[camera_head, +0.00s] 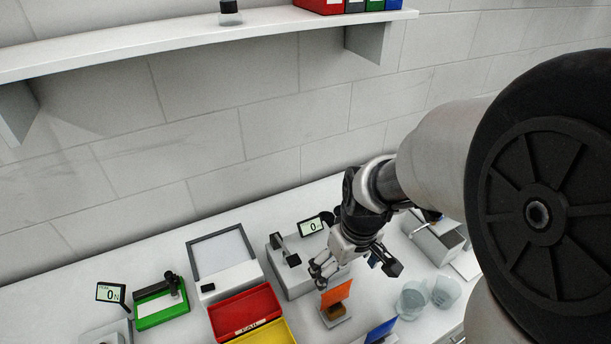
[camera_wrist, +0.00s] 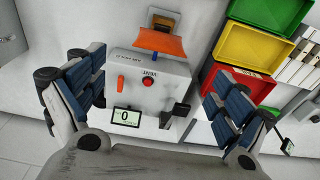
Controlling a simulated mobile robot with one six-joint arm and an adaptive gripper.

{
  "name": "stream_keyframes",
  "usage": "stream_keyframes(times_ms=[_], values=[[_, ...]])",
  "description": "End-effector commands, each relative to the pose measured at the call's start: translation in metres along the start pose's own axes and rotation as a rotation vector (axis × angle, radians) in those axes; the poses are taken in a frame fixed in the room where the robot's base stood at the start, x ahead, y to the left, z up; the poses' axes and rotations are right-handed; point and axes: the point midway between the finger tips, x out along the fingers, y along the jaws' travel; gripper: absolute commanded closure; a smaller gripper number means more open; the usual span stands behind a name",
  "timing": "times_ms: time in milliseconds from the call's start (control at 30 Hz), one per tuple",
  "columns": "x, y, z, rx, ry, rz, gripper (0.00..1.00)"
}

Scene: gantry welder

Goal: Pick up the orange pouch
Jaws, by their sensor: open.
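The orange pouch (camera_head: 337,293) stands upright in the head view, close in front of a grey machine, with a small brown piece (camera_head: 336,312) at its lower part. In the wrist view the pouch (camera_wrist: 160,42) is an orange strip at the top, beyond the machine's edge. My gripper (camera_head: 324,270) hangs just above and slightly left of the pouch in the head view. In the wrist view its blue-padded fingers (camera_wrist: 155,95) are spread wide with nothing between them. The pouch lies beyond the fingertips; I see no contact.
The grey machine (camera_wrist: 145,90) with a red knob and a display is below the fingers. Red (camera_head: 247,309) and yellow (camera_head: 268,334) bins stand left of the pouch. Clear cups (camera_head: 412,298) and a blue item (camera_head: 381,331) are to its right. A shelf (camera_head: 180,42) runs above.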

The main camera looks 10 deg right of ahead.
Motion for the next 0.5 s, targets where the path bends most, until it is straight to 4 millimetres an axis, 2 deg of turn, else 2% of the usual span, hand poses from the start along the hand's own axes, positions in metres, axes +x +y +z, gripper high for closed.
stream_keyframes(times_ms=[33,300,500], values=[[0.016,-0.001,0.002,0.0,-0.005,-0.002,0.07],[0.075,-0.001,0.002,0.001,-0.004,-0.001,0.07],[0.101,-0.001,0.001,0.001,-0.002,-0.001,0.07]])
